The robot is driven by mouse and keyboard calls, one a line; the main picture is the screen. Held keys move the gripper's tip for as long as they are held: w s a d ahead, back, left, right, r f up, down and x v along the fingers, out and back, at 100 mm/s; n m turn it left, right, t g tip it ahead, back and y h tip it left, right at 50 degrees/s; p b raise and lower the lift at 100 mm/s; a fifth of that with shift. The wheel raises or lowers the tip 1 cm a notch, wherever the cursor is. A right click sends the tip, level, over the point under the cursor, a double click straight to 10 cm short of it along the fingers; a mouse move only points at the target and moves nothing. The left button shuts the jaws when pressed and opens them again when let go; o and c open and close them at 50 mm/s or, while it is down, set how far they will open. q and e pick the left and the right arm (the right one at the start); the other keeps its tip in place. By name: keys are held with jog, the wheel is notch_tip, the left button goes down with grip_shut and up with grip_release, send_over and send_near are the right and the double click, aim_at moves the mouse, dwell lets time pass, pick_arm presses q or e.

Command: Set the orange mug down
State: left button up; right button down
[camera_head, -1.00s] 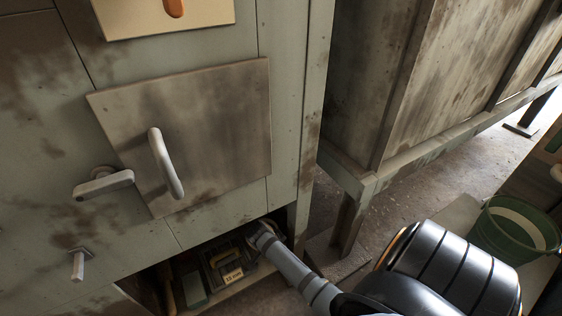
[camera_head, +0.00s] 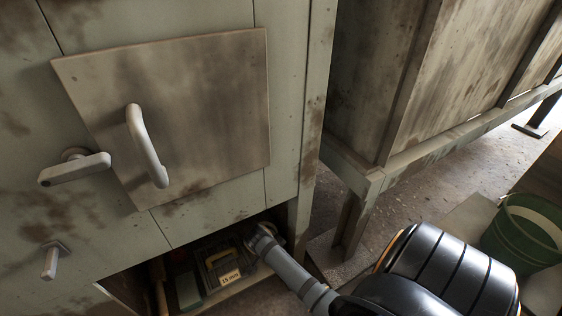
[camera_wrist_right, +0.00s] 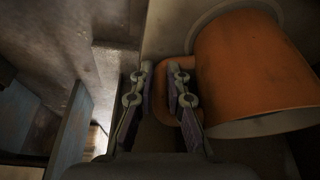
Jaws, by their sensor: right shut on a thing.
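The orange mug (camera_wrist_right: 250,68) shows in the right wrist view, right of my right gripper (camera_wrist_right: 160,75). The gripper is shut on the mug's handle (camera_wrist_right: 188,118), with its two dark fingers close around it. The mug looks tilted in that view, with its pale rim toward the lower right. Whether its base touches a surface cannot be told. In the head view my right arm reaches into the low open compartment (camera_head: 205,285) of the cabinet, and the gripper and mug are hidden there. My left gripper is not in view.
In the compartment lie a dark box with a "15 mm" label (camera_head: 230,277) and a greenish block (camera_head: 188,291). A cabinet door panel with a curved handle (camera_head: 147,146) and a lever (camera_head: 75,168) sit above. A green bucket (camera_head: 525,233) stands at the right.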

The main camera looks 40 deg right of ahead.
jog(key=c, duration=1.3)
grip_release()
jog(key=shift+f, duration=0.15)
jog(key=shift+c, duration=0.2)
jog(key=p+v, duration=0.4)
jog(key=v, duration=0.3)
jog(key=shift+r, duration=0.35)
jog(key=shift+a, duration=0.1)
